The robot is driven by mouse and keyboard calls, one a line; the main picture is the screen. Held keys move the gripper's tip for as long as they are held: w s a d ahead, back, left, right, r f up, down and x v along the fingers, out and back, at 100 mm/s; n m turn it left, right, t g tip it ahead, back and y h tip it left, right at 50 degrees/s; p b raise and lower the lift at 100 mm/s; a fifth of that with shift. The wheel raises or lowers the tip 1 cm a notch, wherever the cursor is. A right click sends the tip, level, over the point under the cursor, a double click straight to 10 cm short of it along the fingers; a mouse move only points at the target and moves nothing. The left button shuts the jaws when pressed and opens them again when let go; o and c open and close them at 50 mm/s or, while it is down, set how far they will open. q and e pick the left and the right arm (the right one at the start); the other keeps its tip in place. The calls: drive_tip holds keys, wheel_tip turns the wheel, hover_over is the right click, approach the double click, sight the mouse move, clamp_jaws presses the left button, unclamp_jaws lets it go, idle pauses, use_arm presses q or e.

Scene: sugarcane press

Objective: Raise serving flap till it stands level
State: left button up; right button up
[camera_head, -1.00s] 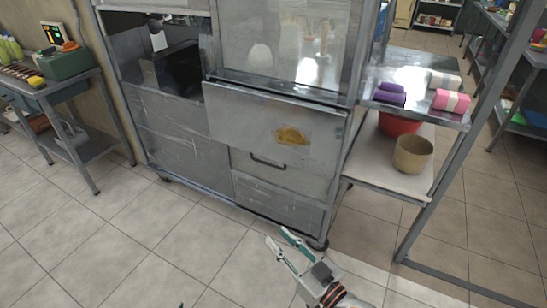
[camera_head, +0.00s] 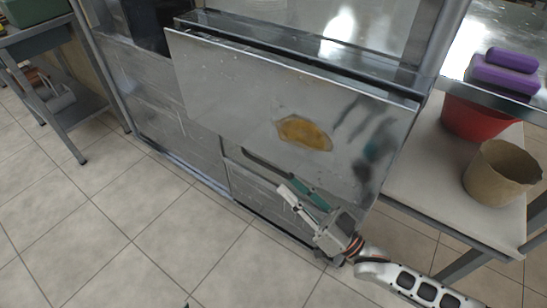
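The serving flap (camera_head: 230,95) is a wide shiny metal panel with an orange-brown patch. It hangs down steeply across the front of the steel press cabinet, below the counter edge. My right gripper (camera_head: 289,183) is open and empty, with a gap between its two fingers. Its tips appear just under the flap's lower edge, near the middle; I cannot tell whether they touch it. A dull reflection shows on the flap's right part. Only a tiny teal tip, probably of my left gripper (camera_head: 186,305), shows at the bottom edge; its state is hidden.
Below the flap are a dark drawer handle (camera_head: 266,164) and lower metal panels. A side shelf (camera_head: 428,160) at the right holds a red bowl (camera_head: 478,118) and a tan pot (camera_head: 500,172). A work table (camera_head: 60,107) stands at the left. The tiled floor in front is clear.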

sight(271, 166)
drive_tip(key=shift+w+a+r, duration=0.25)
drive_tip(key=shift+a, duration=0.05)
drive_tip(key=shift+b+x, duration=0.35)
drive_tip(key=shift+x, duration=3)
clamp_jaws()
